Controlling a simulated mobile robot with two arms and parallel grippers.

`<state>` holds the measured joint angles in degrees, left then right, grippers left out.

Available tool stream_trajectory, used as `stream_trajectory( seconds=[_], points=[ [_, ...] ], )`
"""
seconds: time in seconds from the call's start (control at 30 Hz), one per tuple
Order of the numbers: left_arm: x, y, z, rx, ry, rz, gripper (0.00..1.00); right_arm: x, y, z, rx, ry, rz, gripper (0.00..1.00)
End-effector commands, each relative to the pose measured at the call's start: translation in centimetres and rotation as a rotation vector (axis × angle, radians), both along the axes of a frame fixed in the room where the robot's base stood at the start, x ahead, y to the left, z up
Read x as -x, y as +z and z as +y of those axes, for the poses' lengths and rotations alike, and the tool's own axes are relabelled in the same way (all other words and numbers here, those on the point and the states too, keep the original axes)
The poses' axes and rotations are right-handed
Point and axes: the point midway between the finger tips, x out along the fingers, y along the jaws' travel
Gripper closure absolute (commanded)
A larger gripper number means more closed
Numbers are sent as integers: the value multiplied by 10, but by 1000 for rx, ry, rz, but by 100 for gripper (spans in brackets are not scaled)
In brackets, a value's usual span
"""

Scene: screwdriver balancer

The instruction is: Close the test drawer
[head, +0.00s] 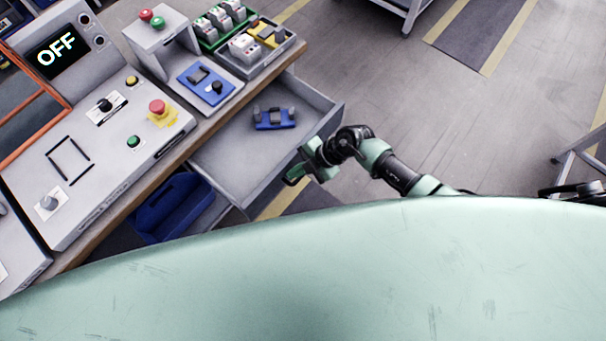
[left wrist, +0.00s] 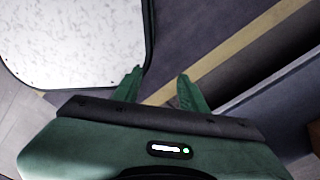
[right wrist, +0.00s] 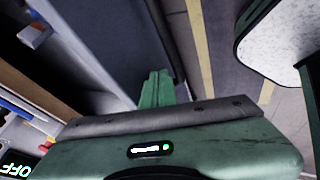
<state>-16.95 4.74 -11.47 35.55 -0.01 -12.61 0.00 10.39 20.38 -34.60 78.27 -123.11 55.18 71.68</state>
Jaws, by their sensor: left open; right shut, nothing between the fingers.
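The test drawer (head: 236,160) is a grey drawer pulled out from under the workbench, with a blue fixture (head: 274,118) lying inside. My right gripper (head: 290,179) is just outside the drawer's front panel, near its middle. The head view does not show clearly whether it touches the panel. In the right wrist view my right gripper's fingers (right wrist: 156,88) are together and empty, beside a long grey panel. My left gripper (left wrist: 158,84) shows only in the left wrist view, with its fingers apart and nothing between them.
The workbench carries a control panel with an OFF screen (head: 56,50), a red stop button (head: 157,106), a blue fixture (head: 206,84) and trays of parts (head: 262,66). A blue bin (head: 170,208) sits below the bench. The floor (head: 400,90) beyond the drawer is clear.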

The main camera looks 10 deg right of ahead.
Motion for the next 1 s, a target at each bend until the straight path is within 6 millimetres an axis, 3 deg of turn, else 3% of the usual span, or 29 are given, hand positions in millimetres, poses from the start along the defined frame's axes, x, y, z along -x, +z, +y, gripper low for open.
stream_trajectory(
  seconds=[0.2,0.6,0.8,1.0],
  points=[
    [-6,-13,6,-7,-1,-9,57,-43,-4,34,-1,2,-3,100],
    [12,-63,-9,10,3,16,57,-120,-7,94,1,2,-3,100],
    [6,-81,-7,8,2,9,57,-143,-5,111,2,0,-1,100],
    [3,-88,-4,5,1,3,57,-153,-4,120,1,1,1,100]
  ],
)
